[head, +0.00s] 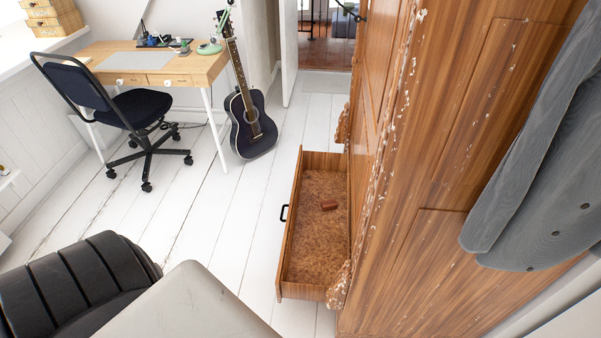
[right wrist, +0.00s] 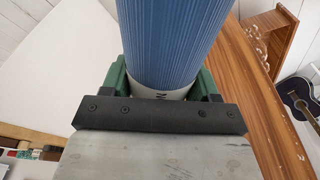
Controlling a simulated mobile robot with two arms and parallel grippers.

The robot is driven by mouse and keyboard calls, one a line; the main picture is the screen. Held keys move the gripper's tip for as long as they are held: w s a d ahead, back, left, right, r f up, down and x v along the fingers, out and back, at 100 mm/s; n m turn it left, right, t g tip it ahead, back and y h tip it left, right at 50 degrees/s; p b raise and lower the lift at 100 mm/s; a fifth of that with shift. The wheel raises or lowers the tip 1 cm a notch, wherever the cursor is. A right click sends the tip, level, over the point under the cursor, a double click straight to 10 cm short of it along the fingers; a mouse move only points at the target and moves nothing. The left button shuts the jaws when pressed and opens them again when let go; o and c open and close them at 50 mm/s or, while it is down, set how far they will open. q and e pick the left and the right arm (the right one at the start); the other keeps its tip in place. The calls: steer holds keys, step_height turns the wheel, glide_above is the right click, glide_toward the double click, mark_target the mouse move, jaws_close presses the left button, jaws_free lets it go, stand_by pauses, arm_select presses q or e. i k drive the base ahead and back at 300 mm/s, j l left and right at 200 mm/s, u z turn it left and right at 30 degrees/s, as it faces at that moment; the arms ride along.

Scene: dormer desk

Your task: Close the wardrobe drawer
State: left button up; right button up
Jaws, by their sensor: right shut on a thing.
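The wardrobe (head: 450,150) stands at the right with chipped brown wood. In the right wrist view the open drawer (right wrist: 272,40) shows at upper right beside the wardrobe side (right wrist: 245,75). My right gripper (right wrist: 160,85) has green fingers closed around a blue ribbed cylinder (right wrist: 168,40) with a pale band, apart from the drawer. My left gripper is not in view.
A black office chair (head: 130,108) stands at a desk (head: 180,66). A dark guitar (head: 250,120) leans near the doorway. A black padded seat (head: 70,285) is at lower left. Grey clothing (head: 545,170) hangs at right. The floor left of the drawer is clear.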

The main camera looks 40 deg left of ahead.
mark_target(321, 246)
steer(key=i+j, duration=0.1)
steer(key=j, duration=0.35)
steer(key=j+u, duration=0.1)
steer(key=j, duration=0.35)
steer(key=i+j, duration=0.15)
steer(key=j, duration=0.3)
steer(key=i+j+u, duration=0.1)
steer(key=j, duration=0.35)
steer(key=i+j, duration=0.15)
steer(key=j, duration=0.3)
steer(key=i+j+u, duration=0.1)
steer(key=j, duration=0.35)
steer(key=i+j, duration=0.15)
steer(key=j, duration=0.25)
steer(key=i+j, duration=0.25)
steer(key=j+u, duration=0.05)
steer(key=j, duration=0.05)
